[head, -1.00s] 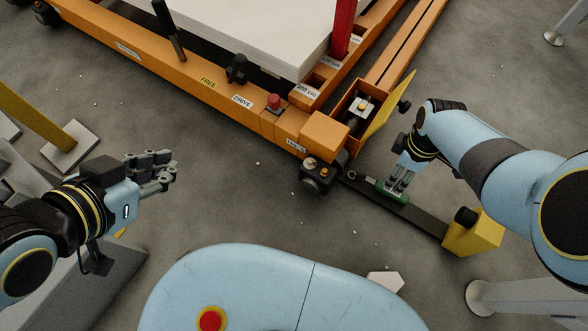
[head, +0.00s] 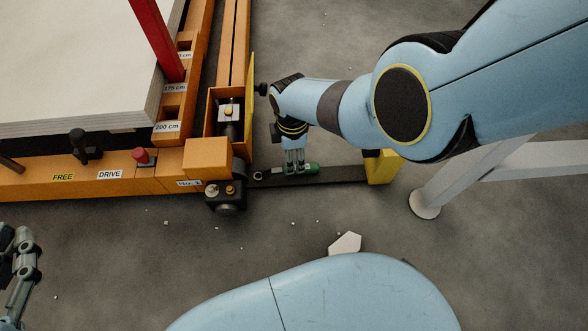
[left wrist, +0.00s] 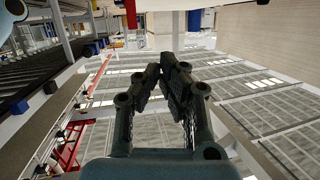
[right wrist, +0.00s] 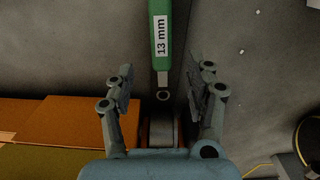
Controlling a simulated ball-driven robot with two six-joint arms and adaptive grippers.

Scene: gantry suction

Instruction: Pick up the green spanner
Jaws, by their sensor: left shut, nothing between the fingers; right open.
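The green spanner (head: 311,168) lies on a flat dark bar beside the orange machine in the head view. Its green handle, marked 13 mm (right wrist: 160,40), and steel end show in the right wrist view. My right gripper (head: 295,170) points down at the spanner, hiding part of it. In the right wrist view this gripper (right wrist: 161,80) is open, its fingers on either side of the spanner's line and not closed on it. My left gripper (head: 20,265) is at the left edge of the head view, away from the spanner. It is shut and empty in the left wrist view (left wrist: 172,65).
The orange machine (head: 207,158) with white sheets (head: 70,70) and a red post (head: 157,40) stands left of the spanner. A yellow block (head: 382,168) ends the dark bar (head: 342,174). A grey stand foot (head: 425,204) is to the right. The floor in front is mostly clear.

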